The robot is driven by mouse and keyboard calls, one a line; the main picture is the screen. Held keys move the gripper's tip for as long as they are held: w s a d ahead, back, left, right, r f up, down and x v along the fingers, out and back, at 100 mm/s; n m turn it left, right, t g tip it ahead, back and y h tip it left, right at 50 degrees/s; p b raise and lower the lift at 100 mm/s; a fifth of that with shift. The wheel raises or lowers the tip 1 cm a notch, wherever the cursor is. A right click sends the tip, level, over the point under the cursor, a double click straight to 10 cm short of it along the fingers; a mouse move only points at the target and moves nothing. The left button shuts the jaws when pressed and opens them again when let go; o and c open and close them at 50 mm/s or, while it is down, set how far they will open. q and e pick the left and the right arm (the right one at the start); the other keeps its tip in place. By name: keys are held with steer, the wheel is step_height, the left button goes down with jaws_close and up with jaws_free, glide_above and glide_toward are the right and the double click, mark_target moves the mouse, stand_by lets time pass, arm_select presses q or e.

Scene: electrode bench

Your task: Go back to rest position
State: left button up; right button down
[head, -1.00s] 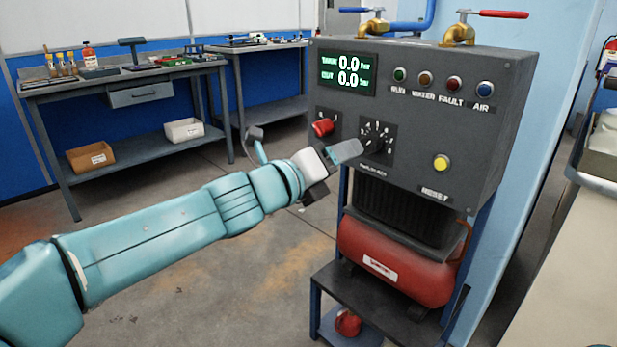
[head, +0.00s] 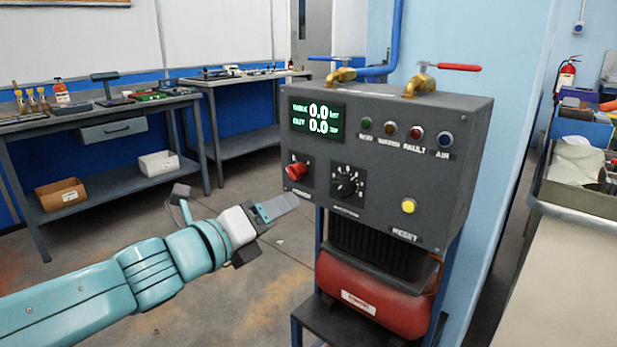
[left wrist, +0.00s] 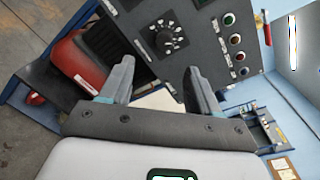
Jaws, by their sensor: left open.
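My left gripper (head: 277,208) is in front of the grey control panel (head: 270,140), below and left of its red power knob (head: 296,170) and black rotary dial (head: 346,184). It looks clear of the panel. In the left wrist view, its two fingers (left wrist: 158,85) are apart with nothing between them, and the dial (left wrist: 166,40) shows beyond them. My right gripper is in neither view.
A red air tank (head: 372,300) sits under the panel on a dark stand. A workbench (head: 90,115) with tools and boxes stands at the left back. A pale counter (head: 570,270) is at the right. Open floor lies between the bench and the stand.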

arm_select(q)
step_height(320, 180, down, 9)
steer(key=a+n+g+y+p, duration=0.1)
steer(key=n+g+y+p, duration=0.35)
steer(key=p, duration=1.45)
steer(key=s+f+n+g+p, duration=0.3)
steer(key=s+f+n+p, duration=0.1)
steer(key=s+n, duration=0.5)
steer(key=s+f+n+g+p, duration=0.3)
steer(key=s+f+n+p, duration=0.1)
steer(key=s+n, duration=0.5)
steer(key=s+a+f+n+g+p, duration=0.1)
steer(key=s+f+n+g+p, duration=0.2)
steer(key=s+n, duration=0.6)
steer(key=f+n+y+p, duration=0.1)
steer(key=n+p, duration=0.1)
steer(key=n, duration=0.2)
steer(key=shift+s, duration=0.15)
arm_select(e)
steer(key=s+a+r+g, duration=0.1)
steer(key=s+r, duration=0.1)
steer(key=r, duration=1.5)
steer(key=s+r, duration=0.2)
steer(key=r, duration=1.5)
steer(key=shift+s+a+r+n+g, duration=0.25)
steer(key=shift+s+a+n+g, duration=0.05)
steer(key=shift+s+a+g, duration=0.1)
arm_select(q)
steer(key=shift+g, duration=0.25)
